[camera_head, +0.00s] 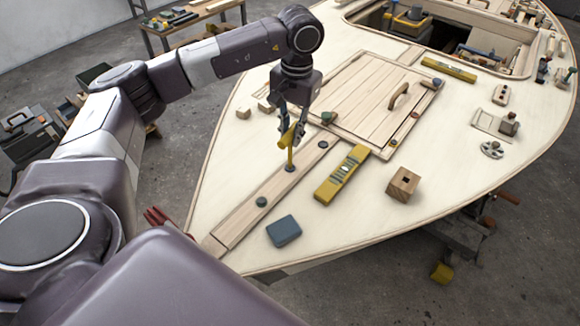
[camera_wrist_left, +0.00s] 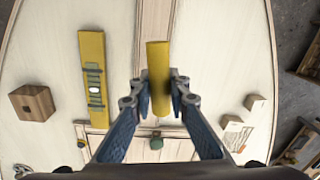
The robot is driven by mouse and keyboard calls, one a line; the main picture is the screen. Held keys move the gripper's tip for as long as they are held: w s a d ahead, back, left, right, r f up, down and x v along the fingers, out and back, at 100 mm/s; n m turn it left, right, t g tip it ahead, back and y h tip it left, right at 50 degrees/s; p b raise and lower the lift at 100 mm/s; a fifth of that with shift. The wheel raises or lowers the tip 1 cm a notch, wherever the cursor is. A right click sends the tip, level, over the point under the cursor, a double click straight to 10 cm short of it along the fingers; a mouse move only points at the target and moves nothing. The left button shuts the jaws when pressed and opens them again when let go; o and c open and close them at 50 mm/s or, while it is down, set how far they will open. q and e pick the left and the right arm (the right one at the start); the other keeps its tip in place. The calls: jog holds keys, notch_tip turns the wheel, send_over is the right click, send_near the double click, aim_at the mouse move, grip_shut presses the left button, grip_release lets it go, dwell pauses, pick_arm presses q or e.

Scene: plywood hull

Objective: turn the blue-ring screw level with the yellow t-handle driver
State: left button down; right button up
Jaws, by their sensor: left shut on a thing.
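The yellow t-handle driver (camera_head: 291,155) stands roughly upright above the plank on the deck. My left gripper (camera_head: 291,132) is shut on its handle. In the left wrist view the yellow handle (camera_wrist_left: 158,60) sits between the fingertips (camera_wrist_left: 160,86). The driver's shaft reaches down to the blue-ring screw (camera_head: 290,169) on the light wooden plank (camera_head: 240,214). Its tip appears to meet the screw, but the contact is too small to tell, as is whether the screw is level.
Dark screws sit on the plank at the near side (camera_head: 261,201) and far side (camera_head: 323,144). A yellow spirit level (camera_head: 342,174), a blue-grey box (camera_head: 283,231) and a wooden block (camera_head: 403,183) lie nearby. A hatch cover (camera_head: 365,92) with a handle lies behind.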

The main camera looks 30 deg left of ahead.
pick_arm(q)
jog(key=n, duration=0.3)
jog(key=shift+a, duration=0.1)
jog(key=n, duration=0.3)
jog(key=shift+a+g+p, duration=0.1)
jog(key=shift+g+p, duration=0.2)
jog(key=shift+p, duration=0.05)
jog(key=shift+n, duration=1)
jog(key=n, duration=0.5)
jog(key=shift+s+a+p, duration=0.15)
jog(key=shift+s+p, duration=0.05)
jog(key=shift+p, duration=0.1)
